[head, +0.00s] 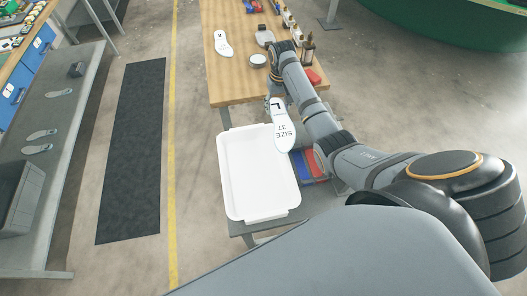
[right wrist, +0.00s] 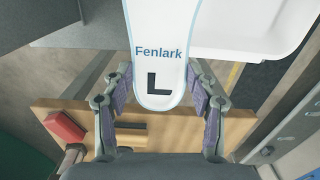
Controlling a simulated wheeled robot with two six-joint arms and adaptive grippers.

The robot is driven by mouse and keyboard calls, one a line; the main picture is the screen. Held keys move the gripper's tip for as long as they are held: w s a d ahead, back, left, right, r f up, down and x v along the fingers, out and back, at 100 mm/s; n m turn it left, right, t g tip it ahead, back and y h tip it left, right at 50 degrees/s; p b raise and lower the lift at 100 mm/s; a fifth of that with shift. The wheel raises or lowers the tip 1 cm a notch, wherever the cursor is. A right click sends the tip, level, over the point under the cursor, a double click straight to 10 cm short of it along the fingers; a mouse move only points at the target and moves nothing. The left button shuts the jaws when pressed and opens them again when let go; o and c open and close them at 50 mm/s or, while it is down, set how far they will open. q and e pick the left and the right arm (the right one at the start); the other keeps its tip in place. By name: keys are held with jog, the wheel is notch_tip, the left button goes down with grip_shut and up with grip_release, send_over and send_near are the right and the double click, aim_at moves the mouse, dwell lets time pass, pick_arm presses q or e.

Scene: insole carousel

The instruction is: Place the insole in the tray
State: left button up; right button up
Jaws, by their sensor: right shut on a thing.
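A white insole (head: 281,128) marked "L" and "SIZE 37" hangs from my right gripper (head: 274,98) over the upper right edge of the white tray (head: 228,172). The right gripper is shut on one end of it. In the right wrist view the insole (right wrist: 158,30) reads "Fenlark" and "L" and lies between the two fingers (right wrist: 158,95). The tray (right wrist: 262,50) shows at the upper right there. The tray's visible inside is empty. My left gripper is not in view.
A wooden table (head: 229,84) beyond the tray holds another white insole (head: 222,44), a round tin (head: 258,60) and a red item (head: 313,77). Blue and red bins (head: 311,166) sit right of the tray. A grey bench (head: 62,120) at left holds several insoles.

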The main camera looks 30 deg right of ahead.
jog(key=s+a+p, duration=0.2)
jog(key=a, duration=0.2)
jog(key=p, duration=0.3)
send_over(258, 157)
jog(key=f, duration=0.5)
jog(key=d+f, duration=0.1)
jog(key=f, duration=0.2)
jog(key=shift+w+f, duration=0.2)
jog(key=shift+f, duration=0.05)
jog(key=shift+a+f, duration=0.2)
jog(key=shift+f, duration=0.1)
jog(key=f, duration=0.2)
jog(key=shift+s+a+f, duration=0.2)
jog(key=shift+s+f, duration=0.1)
jog(key=shift+f, duration=0.1)
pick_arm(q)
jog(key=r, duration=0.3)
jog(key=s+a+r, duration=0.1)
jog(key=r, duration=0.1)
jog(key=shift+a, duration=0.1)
pick_arm(e)
jog(key=shift+f, duration=0.45)
jog(key=shift+f, duration=0.15)
jog(key=o, duration=1.1)
